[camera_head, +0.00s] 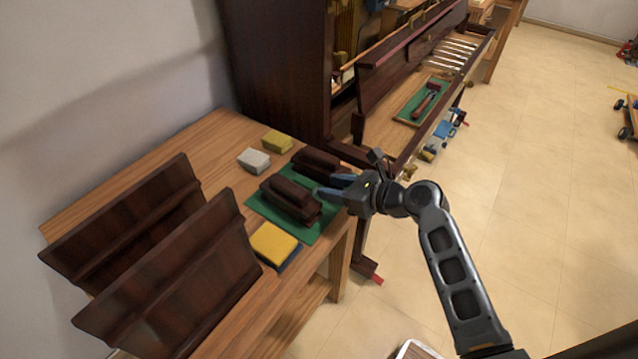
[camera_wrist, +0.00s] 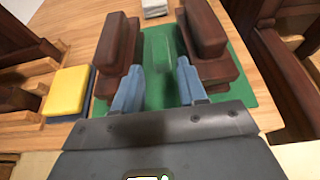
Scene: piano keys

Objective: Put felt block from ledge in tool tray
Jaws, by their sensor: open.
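My gripper (camera_head: 332,186) is open over the green mat (camera_head: 255,203) on the wooden bench, its blue fingers pointing between two dark wooden pieces. In the wrist view, a small green block (camera_wrist: 158,48), which looks like the felt block, stands between those pieces, just beyond my open fingertips (camera_wrist: 158,72). It blends with the mat, and I cannot make it out in the head view. No finger is visibly closed on it. The tray (camera_head: 424,103), green-lined with a red-brown tool in it, lies on the piano's wooden shelf at the upper right.
Dark wooden pieces (camera_head: 288,200) (camera_head: 318,162) flank my fingers closely. A yellow block (camera_head: 273,243), a grey block (camera_head: 253,160) and an olive block (camera_head: 277,141) lie around the mat. Tall dark panels (camera_head: 185,280) stand at left. The piano's dark rail (camera_head: 425,140) edges the shelf.

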